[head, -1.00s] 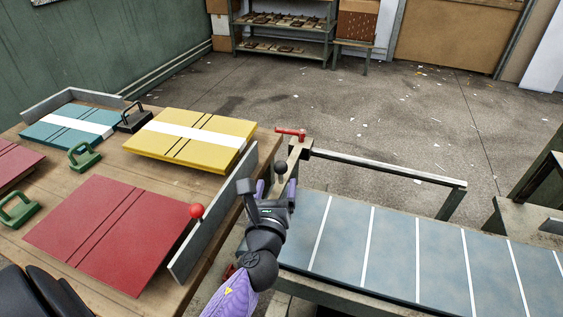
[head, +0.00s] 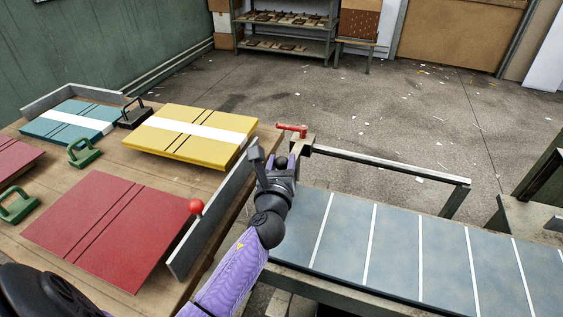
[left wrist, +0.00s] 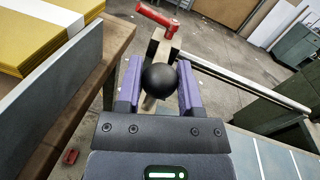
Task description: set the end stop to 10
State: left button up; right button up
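A pale block (head: 303,146) stands at the left end of a rail, with a red lever (head: 292,129) on top; I take it for the end stop. A black ball knob (head: 280,161) is beside the block. My left gripper (head: 280,166) is at the knob. In the left wrist view the knob (left wrist: 159,80) sits between the two purple fingers (left wrist: 159,88) and fills most of the gap. I cannot tell whether they press on it. The red lever (left wrist: 158,19) and block (left wrist: 160,46) show beyond. No scale numbers are readable. My right gripper is not in view.
The rail (head: 390,166) runs right above a blue-grey bed (head: 395,245) with white cross lines. At left, a wooden table (head: 130,165) carries red, yellow and teal boards and green handles. A grey upright plate (head: 215,220) edges it, near a red ball knob (head: 196,206).

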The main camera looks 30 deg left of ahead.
pick_arm(q)
grip_shut()
dwell(0.4)
dwell(0.4)
